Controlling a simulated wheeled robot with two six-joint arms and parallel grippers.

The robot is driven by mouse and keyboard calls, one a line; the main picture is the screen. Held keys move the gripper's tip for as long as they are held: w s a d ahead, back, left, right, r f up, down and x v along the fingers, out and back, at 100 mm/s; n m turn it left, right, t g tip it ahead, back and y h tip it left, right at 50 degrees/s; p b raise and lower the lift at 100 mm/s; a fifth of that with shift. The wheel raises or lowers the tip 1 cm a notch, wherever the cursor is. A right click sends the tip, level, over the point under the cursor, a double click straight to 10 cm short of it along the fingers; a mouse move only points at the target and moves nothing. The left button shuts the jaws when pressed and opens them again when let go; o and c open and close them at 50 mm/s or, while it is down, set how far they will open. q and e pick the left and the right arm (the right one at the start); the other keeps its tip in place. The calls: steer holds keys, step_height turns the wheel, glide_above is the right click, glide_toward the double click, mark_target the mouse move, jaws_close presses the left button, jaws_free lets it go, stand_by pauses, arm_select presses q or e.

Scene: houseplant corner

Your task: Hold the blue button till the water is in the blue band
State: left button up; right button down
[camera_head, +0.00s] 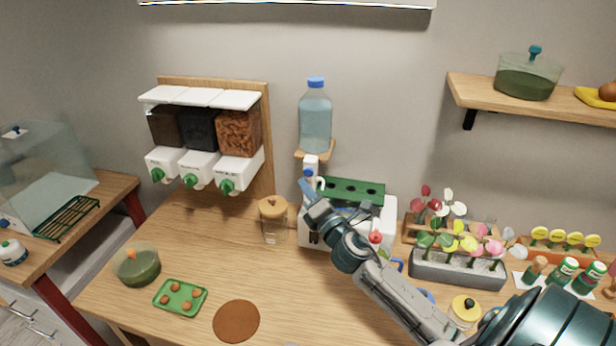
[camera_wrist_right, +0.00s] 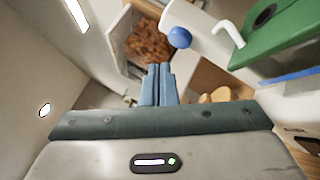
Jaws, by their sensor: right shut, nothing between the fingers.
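The blue button (camera_head: 308,173) is on the front of a white dispenser (camera_head: 311,161) under a water bottle (camera_head: 315,122) with a blue cap. In the right wrist view the button is a blue knob (camera_wrist_right: 180,38) beyond the fingertips. My right gripper (camera_head: 305,184) is shut and empty, its tips close to the button; I cannot tell whether they touch. A white curved spout (camera_head: 321,182) hangs over a white planter (camera_head: 388,222) with a green holed top (camera_head: 350,190). My right arm hides much of the planter's front, and I cannot read its water level. My left gripper is out of view.
A lidded jar (camera_head: 273,222) stands left of the planter. Three food dispensers (camera_head: 200,165) hang at the left back. A grey flower trough (camera_head: 458,268) stands at right. A green tray (camera_head: 180,298) and brown mat (camera_head: 236,321) lie in front.

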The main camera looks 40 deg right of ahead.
mark_target(308, 173)
steer(key=shift+w+d, duration=0.45)
steer(key=shift+d, duration=0.1)
steer(key=shift+w+d, duration=0.1)
stand_by(1.7)
steer(key=shift+w+d, duration=0.2)
steer(key=shift+d, duration=0.05)
steer(key=shift+w+d+b, duration=0.3)
steer(key=shift+d, duration=0.05)
stand_by(5.1)
